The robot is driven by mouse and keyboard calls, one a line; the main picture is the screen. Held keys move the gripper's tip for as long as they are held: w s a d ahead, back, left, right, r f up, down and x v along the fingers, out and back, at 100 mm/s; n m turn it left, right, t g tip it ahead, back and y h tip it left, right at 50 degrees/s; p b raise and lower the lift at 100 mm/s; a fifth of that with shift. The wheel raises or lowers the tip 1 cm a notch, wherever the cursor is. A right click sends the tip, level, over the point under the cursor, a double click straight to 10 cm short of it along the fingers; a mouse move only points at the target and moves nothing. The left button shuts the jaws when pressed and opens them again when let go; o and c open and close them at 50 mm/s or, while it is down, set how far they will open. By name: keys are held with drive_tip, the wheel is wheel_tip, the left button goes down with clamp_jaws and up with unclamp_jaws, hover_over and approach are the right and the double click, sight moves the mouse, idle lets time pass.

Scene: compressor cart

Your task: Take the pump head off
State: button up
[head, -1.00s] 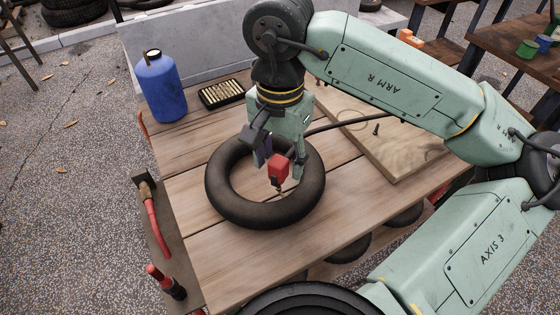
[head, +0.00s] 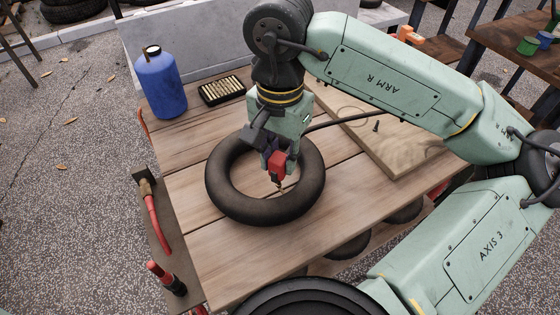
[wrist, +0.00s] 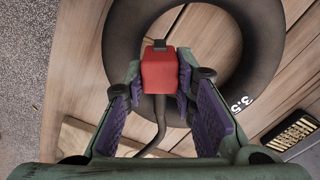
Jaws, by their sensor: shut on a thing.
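The pump head (head: 277,165) is a red block with a dark lower end, at the inner edge of a black tyre (head: 226,195) lying flat on the wooden cart top. A small brassy piece shows just under it; whether it still sits around the valve is hard to tell. My gripper (head: 276,158) comes from above and is shut on the pump head. In the wrist view the red pump head (wrist: 159,72) lies between the purple-padded fingers (wrist: 160,84), with a dark hose running back from it.
A blue bottle (head: 160,85) and a tray of brass pieces (head: 222,91) stand at the back left. A wooden board (head: 400,150) lies to the right. The front planks are clear.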

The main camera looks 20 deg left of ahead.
sight(280, 156)
drive_tip(key=shift+r, duration=0.1)
clamp_jaws()
drive_tip(key=shift+r+b, duration=0.3)
drive_tip(key=shift+r, duration=0.3)
wheel_tip(280, 156, up, 2)
drive_tip(key=shift+r+b, duration=0.1)
drive_tip(key=shift+b, duration=0.3)
drive_tip(key=s+d+r+b, duration=0.1)
drive_tip(key=s+d+b, duration=0.2)
drive_tip(key=s+d, duration=0.75)
wheel_tip(280, 156, up, 6)
drive_tip(key=s+a+p, duration=0.1)
drive_tip(key=s+p, duration=0.1)
drive_tip(key=p, duration=0.3)
drive_tip(key=shift+s+a+f, duration=0.25)
drive_tip(key=shift+s+a, duration=0.05)
drive_tip(key=shift+s, duration=0.1)
